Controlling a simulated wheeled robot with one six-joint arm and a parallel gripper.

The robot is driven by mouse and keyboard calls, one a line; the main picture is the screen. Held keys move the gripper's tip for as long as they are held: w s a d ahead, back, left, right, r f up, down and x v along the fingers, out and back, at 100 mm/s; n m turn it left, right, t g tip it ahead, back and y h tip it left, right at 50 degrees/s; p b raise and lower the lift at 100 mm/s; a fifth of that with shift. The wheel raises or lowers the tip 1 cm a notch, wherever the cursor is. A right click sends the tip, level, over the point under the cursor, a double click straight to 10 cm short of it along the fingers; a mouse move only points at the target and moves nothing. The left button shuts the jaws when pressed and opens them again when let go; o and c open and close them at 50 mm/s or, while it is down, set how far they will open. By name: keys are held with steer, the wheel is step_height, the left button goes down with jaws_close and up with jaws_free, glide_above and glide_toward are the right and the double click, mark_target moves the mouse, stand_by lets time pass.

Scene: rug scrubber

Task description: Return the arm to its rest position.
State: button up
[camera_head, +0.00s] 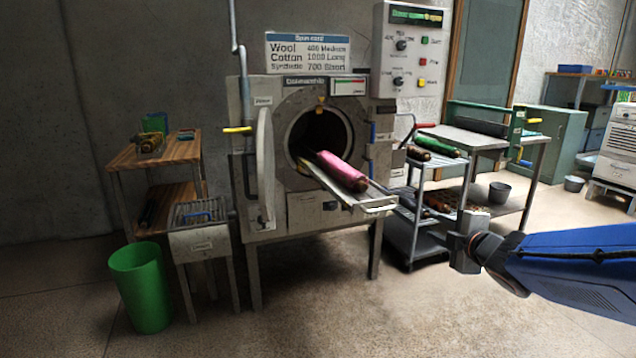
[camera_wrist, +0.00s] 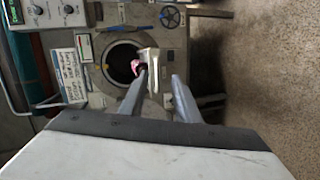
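My arm is the blue link at the right of the head view, and my gripper (camera_head: 464,238) is at its end, in front of the shelf cart. In the wrist view my gripper (camera_wrist: 159,78) has its two grey fingers apart, with nothing held between them. A pink roll (camera_head: 341,170) lies on a tray (camera_head: 372,200) that sticks out of the round opening of the machine (camera_head: 280,215). In the wrist view the pink roll (camera_wrist: 138,68) shows small beyond the fingers.
The machine's round door (camera_head: 265,165) stands open. A cart (camera_head: 402,232) with rolls stands right of the machine, beside a grey table (camera_head: 480,139) with a small bucket (camera_head: 499,193). A green bin (camera_head: 141,288) stands at the left. The front floor is clear.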

steer(key=s+d+f+m+g+h, duration=0.1)
steer(key=s+d+m+g+h, duration=0.2)
steer(key=s+m, duration=0.35)
steer(key=s+a+f+m+g, duration=0.2)
steer(key=s+m, duration=0.1)
steer(key=s, duration=0.4)
steer(key=s+a+f+m+g, duration=0.2)
steer(key=s+f+m, duration=0.1)
steer(key=s, duration=0.5)
steer(key=s+a+f+m+g+y, duration=0.1)
steer(key=s+a+f+m+g, duration=0.2)
steer(key=s+m, duration=0.2)
steer(key=s, duration=0.2)
steer(key=shift+s+f, duration=0.25)
steer(key=shift+s, duration=0.05)
